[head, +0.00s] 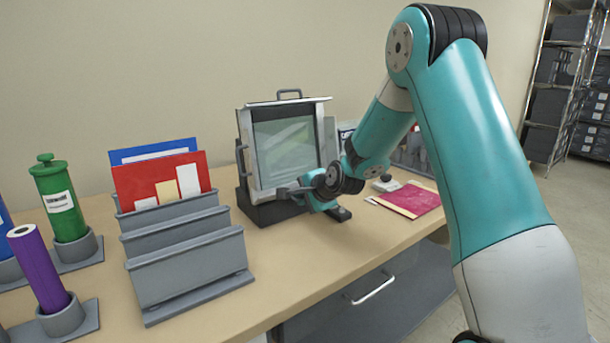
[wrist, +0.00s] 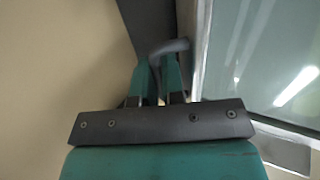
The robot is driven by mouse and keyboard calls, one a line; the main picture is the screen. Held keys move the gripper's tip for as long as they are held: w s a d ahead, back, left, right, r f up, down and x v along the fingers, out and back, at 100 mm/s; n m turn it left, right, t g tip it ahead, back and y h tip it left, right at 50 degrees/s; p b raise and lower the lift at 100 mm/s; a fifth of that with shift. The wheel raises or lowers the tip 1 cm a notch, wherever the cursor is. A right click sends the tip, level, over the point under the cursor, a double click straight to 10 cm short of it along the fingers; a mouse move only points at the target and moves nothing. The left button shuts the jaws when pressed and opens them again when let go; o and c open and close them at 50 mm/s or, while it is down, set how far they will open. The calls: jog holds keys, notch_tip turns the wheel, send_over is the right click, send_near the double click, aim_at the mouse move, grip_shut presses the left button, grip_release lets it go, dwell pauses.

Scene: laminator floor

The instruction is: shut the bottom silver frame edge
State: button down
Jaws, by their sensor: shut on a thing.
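A glass-fronted unit with a silver frame (head: 257,165) stands upright on a dark base at the back of the bench. The bottom silver frame edge is low on its front, partly hidden behind my arm; I cannot tell how far it stands out. My gripper (head: 292,191) is at this lower front. In the wrist view, the fingers of my gripper (wrist: 160,76) are shut on a grey handle (wrist: 170,46). The glass panel (wrist: 270,65) and a pale frame strip lie to the right of the fingers.
A grey rack (head: 190,262) with red and blue folders stands left of the unit. Green (head: 62,200) and purple (head: 38,266) cylinders sit in holders further left. A magenta sheet (head: 408,200) lies to the right. The bench front is clear.

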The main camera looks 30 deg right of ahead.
notch_tip(320, 180, up, 2)
jog(key=g+p, duration=0.2)
jog(key=p, duration=0.4)
jog(key=shift+r+g, duration=0.1)
jog(key=shift+g, duration=0.3)
jog(key=g+p, duration=0.1)
jog(key=p, duration=0.1)
jog(key=g+p, duration=0.1)
jog(key=p, duration=0.1)
jog(key=shift+w+r+g, duration=0.2)
jog(key=shift+r+g, duration=0.05)
jog(key=shift+g, duration=0.05)
jog(key=g+p, duration=0.4)
jog(key=p, duration=0.1)
jog(key=shift+w+r, duration=0.1)
jog(key=shift+w, duration=0.3)
jog(key=c, duration=1.6)
grip_release()
jog(key=shift+o, duration=0.2)
